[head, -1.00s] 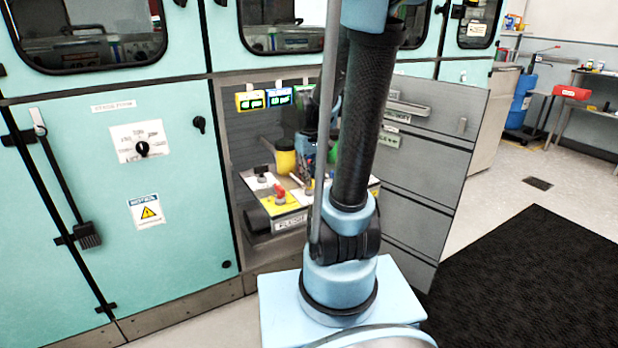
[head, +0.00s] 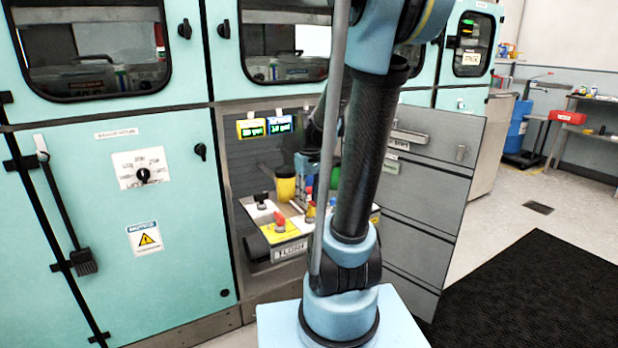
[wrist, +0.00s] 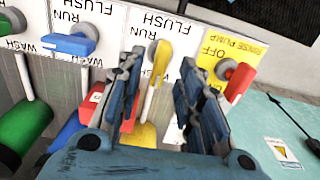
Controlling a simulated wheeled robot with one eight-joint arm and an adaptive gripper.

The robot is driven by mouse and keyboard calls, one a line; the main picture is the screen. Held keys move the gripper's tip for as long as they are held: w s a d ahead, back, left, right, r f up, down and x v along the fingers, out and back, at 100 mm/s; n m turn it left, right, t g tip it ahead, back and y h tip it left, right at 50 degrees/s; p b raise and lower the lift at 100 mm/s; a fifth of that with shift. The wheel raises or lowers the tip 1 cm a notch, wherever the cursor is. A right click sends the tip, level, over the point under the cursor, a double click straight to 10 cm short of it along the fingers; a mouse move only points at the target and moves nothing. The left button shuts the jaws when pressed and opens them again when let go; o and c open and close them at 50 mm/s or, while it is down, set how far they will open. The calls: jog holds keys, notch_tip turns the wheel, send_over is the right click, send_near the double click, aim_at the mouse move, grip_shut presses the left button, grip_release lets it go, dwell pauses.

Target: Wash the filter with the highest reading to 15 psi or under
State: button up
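The lever plates read FLUSH, RUN and WASH. My gripper (wrist: 160,72) is open and empty, with its fingers on either side of the yellow lever; contact is unclear. In the head view a yellow-framed display (head: 251,129) and a blue-framed display (head: 280,125) are lit green, their figures too blurred to read. My arm hides part of the panel.
A yellow cylinder (head: 286,187) stands behind the panel in the head view; green (wrist: 24,132) and blue cylinders show in the wrist view. A black mat (head: 540,290) lies on the floor at right.

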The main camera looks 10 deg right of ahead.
aim_at(310, 205)
notch_tip(310, 205, up, 10)
jog(key=shift+f, duration=0.25)
dwell(0.3)
jog(key=s+f+m+t, duration=0.2)
jog(key=s+f+m, duration=0.1)
jog(key=s+f, duration=0.9)
jog(key=s, duration=0.4)
jog(key=shift+s+f+m, duration=0.15)
jog(key=shift+f+m, duration=0.15)
jog(key=shift+f, duration=0.1)
jog(key=shift+w+f, duration=0.2)
jog(key=shift+w, duration=0.25)
